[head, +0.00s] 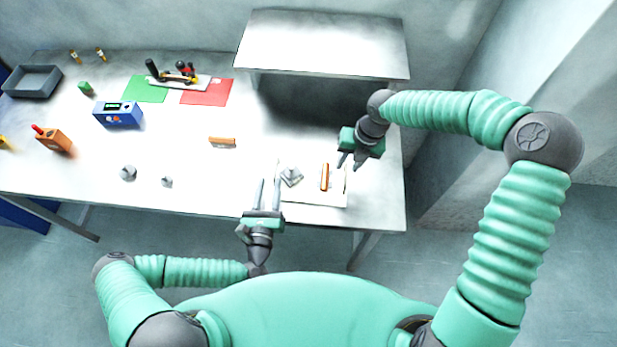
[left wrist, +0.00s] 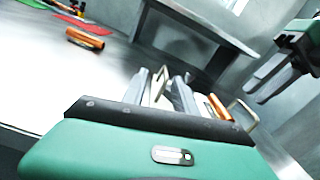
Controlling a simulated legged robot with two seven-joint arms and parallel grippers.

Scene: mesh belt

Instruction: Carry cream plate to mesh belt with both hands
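The cream plate (head: 308,193) lies near the front right of the white table, with a grey metal piece (head: 291,176) and an orange piece (head: 325,177) on it. My left gripper (head: 269,182) is open at the plate's left side; I cannot tell whether it touches. In the left wrist view, an upright handle (left wrist: 243,113) stands at the plate's far side. My right gripper (head: 350,162) is open above the plate's back right corner, apart from it. A raised grey platform (head: 325,45) stands at the back right; I cannot tell whether it is the mesh belt.
An orange block (head: 222,142) and small grey pieces (head: 128,173) lie left of the plate. A blue box (head: 118,115), green mat (head: 146,90), red mat (head: 207,92) and grey tray (head: 33,82) are farther left. The table's front edge (head: 210,212) is close to the plate.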

